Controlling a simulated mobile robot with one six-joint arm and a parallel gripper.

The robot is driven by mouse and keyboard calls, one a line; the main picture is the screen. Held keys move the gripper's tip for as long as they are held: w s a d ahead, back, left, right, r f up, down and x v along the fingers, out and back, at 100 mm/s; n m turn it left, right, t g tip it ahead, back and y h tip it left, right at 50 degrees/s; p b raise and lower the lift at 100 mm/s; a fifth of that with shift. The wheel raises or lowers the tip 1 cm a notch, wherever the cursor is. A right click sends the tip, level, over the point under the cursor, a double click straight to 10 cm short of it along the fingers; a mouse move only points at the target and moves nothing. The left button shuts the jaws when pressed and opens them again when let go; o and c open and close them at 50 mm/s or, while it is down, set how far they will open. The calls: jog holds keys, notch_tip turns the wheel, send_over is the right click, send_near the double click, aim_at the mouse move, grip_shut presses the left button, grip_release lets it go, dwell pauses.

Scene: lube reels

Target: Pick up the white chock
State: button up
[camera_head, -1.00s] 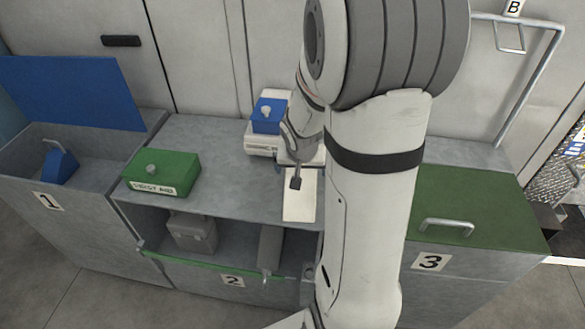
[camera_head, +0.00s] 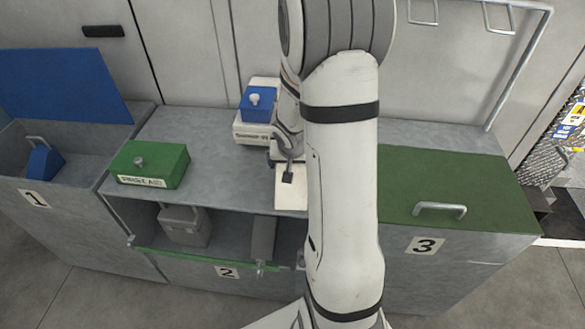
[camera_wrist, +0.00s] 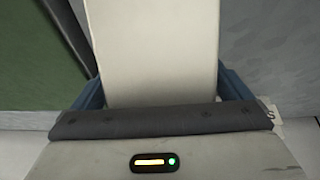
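The white chock (camera_head: 292,196) is a pale, flat-faced block at the front part of the middle bench, just right of its centre. My gripper (camera_head: 287,177) is at its back end, partly hidden by my arm. In the wrist view the white chock (camera_wrist: 153,50) fills the space between the blue fingers of my gripper (camera_wrist: 160,88). No gap shows on either side, and the gripper looks shut on it. I cannot tell whether the chock touches the bench or is slightly lifted.
A white device with a blue top (camera_head: 258,104) stands close behind-left of my gripper. A green box (camera_head: 150,164) is farther left on the bench (camera_head: 215,180). Bin 3's green lid (camera_head: 450,185) lies right. Bin 1 holds a blue block (camera_head: 44,160) beneath its raised blue lid (camera_head: 62,85).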

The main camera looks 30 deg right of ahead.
jog(key=c, duration=1.3)
jog(key=shift+c, duration=0.5)
jog(key=shift+r, duration=0.1)
